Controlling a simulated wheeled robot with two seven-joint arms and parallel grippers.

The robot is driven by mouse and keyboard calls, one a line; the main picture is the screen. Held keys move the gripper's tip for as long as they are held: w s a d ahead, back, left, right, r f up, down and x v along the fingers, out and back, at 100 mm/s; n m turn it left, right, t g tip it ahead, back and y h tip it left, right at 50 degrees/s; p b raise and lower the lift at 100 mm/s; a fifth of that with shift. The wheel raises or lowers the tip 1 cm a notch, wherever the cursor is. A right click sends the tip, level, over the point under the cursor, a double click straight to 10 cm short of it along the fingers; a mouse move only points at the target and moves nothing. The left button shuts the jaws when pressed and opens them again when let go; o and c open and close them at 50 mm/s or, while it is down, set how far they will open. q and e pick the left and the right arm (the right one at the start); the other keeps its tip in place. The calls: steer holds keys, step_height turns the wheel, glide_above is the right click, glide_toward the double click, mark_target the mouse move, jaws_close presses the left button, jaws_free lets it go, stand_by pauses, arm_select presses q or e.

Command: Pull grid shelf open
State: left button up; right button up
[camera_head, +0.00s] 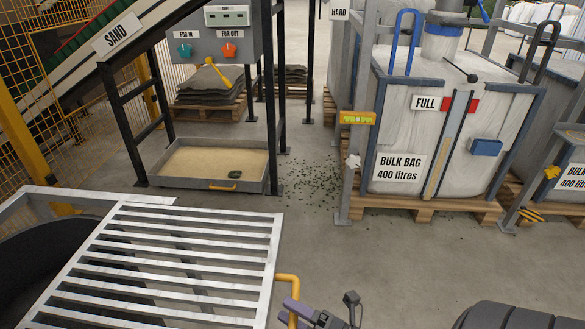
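The grid shelf (165,262) is a pale metal frame with several parallel slats at the lower left. A yellow handle (289,282) sticks out from its right side near the bottom of the view. My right gripper (325,309) is at the bottom edge, just right of the handle's lower end. Purple-grey and dark parts of it show, but its lower part is cut off. I cannot tell whether it touches the handle or how far its fingers are apart. My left gripper is not in view.
A sand tray (160,182) with a yellow handle stands beyond the shelf, under the sand conveyor. A full bulk bag (400,122) on a pallet stands at the right. Green crumbs (312,180) lie on the floor.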

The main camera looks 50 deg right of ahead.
steer(key=p+v, duration=0.1)
steer(key=v, duration=0.9)
